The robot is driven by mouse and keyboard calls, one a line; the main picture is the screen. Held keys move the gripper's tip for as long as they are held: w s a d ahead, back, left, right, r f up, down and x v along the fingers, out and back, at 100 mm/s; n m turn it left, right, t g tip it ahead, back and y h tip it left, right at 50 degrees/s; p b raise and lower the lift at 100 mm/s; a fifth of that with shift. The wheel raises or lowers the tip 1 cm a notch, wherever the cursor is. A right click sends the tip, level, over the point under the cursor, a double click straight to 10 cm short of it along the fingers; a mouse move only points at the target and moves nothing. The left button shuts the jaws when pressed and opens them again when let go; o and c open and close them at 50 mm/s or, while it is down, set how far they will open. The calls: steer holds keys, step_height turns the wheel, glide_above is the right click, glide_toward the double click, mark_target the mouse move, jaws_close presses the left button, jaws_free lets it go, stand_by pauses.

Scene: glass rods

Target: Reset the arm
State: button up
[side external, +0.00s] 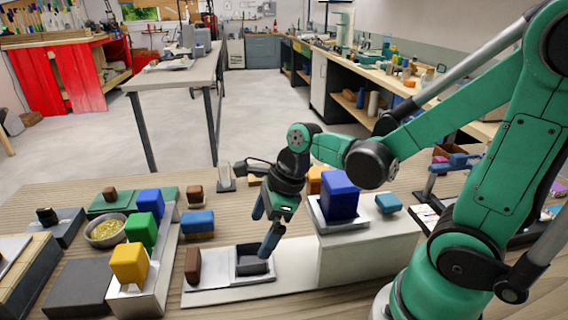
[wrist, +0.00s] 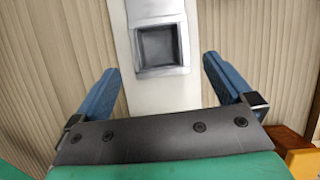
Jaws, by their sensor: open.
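My gripper (side external: 262,233) is green and black with two blue fingers. In the side external view it points down over a white strip (side external: 212,290) on the wooden table, with nothing seen between its fingers. In the wrist view my gripper (wrist: 161,66) has its two blue fingers wide apart and empty. A square dark-bottomed socket (wrist: 158,46) lies on the strip beyond the fingers. One finger covers part of this socket in the side external view.
A brown block (side external: 193,266) stands on the strip. A blue block (side external: 340,194) sits on a white raised stand (side external: 365,255) just right of my gripper. Yellow (side external: 129,264), green (side external: 141,229) and blue blocks (side external: 150,201) stand at left, near a bowl (side external: 105,231).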

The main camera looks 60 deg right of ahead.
step_height(320, 180, up, 6)
steer(key=d+n+t+h, duration=0.1)
steer(key=n+t+h, duration=0.2)
steer(key=n, duration=2.3)
steer(key=shift+s+d+r+t, duration=0.2)
steer(key=shift+s+d+t, duration=0.2)
steer(key=shift+t, duration=0.1)
